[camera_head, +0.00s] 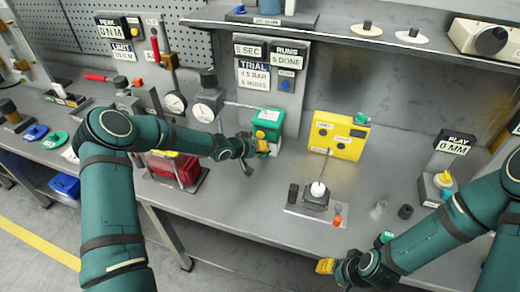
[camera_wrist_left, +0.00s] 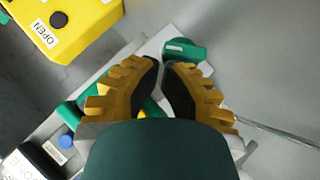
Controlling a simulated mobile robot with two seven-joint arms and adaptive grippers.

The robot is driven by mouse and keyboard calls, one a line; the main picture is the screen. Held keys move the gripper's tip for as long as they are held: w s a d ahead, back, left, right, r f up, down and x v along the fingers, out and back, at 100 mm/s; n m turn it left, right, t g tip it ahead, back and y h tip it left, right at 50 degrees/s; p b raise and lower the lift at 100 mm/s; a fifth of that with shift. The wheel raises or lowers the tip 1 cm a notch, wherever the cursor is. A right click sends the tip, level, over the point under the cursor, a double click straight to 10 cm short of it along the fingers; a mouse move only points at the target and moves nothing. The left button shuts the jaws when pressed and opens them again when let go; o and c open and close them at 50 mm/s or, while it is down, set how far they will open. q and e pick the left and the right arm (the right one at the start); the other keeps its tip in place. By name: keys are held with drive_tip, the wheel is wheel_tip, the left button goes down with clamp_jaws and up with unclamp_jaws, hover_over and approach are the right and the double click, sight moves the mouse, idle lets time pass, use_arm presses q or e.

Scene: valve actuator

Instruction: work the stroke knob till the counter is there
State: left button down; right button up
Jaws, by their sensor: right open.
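A green-topped unit (camera_head: 268,118) stands at the back of the bench in the head view. My left gripper (camera_head: 261,146) is at its front lower side, pointing at it. In the left wrist view its yellow and black fingers (camera_wrist_left: 163,68) lean close together, with a narrow gap at the tips. A green part (camera_wrist_left: 183,50) shows just beyond the tips. I cannot tell whether anything is gripped, or which part is the stroke knob. Counter-like signs read "RUNS 5 DONE" (camera_head: 290,57) and "PLAY 0 MM" (camera_head: 455,144). My right gripper (camera_head: 326,267) is open, near the bench's front edge.
A yellow box (camera_head: 338,136) with dark buttons stands right of the green unit. A joystick base (camera_head: 314,198) is in front of it. A yellow knob (camera_head: 443,180) is under the PLAY sign. Dial gauges (camera_head: 204,112) stand left.

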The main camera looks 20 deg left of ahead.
use_arm(q)
drive_tip(key=shift+d+f, duration=0.15)
drive_tip(key=shift+d, duration=0.1)
use_arm(e)
drive_tip(key=shift+d, duration=0.1)
idle(0.4)
use_arm(q)
drive_tip(key=shift+d+f, duration=0.1)
use_arm(e)
drive_tip(key=shift+s+f, duration=0.15)
drive_tip(key=shift+f, duration=0.05)
use_arm(q)
drive_tip(key=shift+b, duration=0.3)
use_arm(e)
drive_tip(key=shift+s+f, duration=0.1)
